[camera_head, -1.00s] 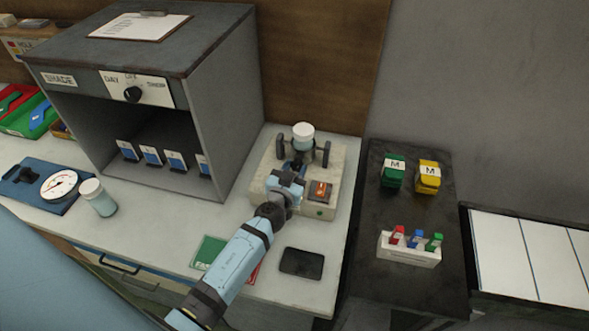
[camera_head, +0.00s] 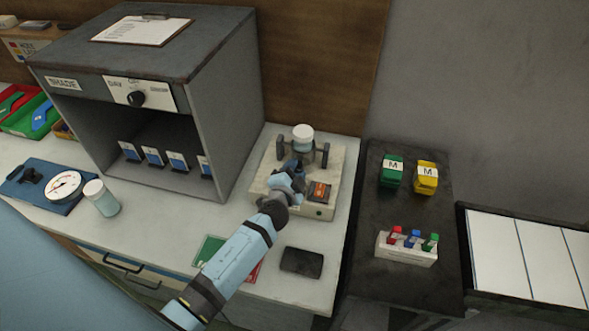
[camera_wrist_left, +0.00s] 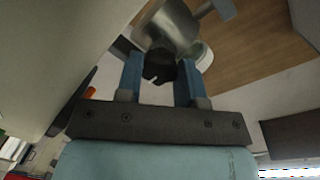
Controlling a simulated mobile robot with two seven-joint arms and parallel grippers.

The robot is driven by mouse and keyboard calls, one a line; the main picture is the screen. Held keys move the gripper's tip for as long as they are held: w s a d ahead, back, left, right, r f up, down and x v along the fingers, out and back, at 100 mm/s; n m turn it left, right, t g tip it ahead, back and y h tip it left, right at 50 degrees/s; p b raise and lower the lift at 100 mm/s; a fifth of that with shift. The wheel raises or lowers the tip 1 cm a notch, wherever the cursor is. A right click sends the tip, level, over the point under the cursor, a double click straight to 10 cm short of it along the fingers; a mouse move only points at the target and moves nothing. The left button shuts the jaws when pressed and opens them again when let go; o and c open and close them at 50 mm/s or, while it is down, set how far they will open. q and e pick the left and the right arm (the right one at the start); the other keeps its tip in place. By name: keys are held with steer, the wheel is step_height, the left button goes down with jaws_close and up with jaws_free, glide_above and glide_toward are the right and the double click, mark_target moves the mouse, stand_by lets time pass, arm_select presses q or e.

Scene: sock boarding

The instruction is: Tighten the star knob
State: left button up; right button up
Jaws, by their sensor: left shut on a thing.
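The star knob (camera_wrist_left: 160,66) is black with a pale mark, and it sits between the two blue fingers of my left gripper (camera_wrist_left: 159,80) in the left wrist view. The gripper is shut on it. A metal cylindrical part (camera_wrist_left: 168,27) is just beyond the knob. In the head view, my left gripper (camera_head: 294,170) reaches the front of a beige-based machine (camera_head: 265,181) that carries a white-lidded jar (camera_head: 302,136). The knob is hidden behind the gripper there. My right gripper is not in view.
An orange switch (camera_head: 319,191) is close to the right of my left gripper. The grey shade cabinet (camera_head: 225,125) stands to the left. A dark flat block (camera_head: 302,262) lies in front on the table. A jar (camera_head: 101,198) and a dial gauge (camera_head: 63,186) are farther left.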

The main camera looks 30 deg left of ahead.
arm_select(q)
steer(key=m, duration=0.4)
steer(key=shift+r+y, duration=0.1)
steer(key=shift+y, duration=0.2)
steer(key=m+p, duration=0.1)
steer(key=m, duration=0.3)
steer(key=shift+y, duration=0.4)
steer(key=m+y, duration=0.1)
steer(key=m, duration=0.4)
steer(key=shift+w+d+g+p, duration=0.1)
steer(key=shift+g+p, duration=0.2)
steer(key=shift+p, duration=0.1)
steer(key=shift+m+p, duration=0.35)
steer(key=shift+m, duration=1.15)
steer(key=o, duration=0.9)
steer(key=shift+o, duration=0.2)
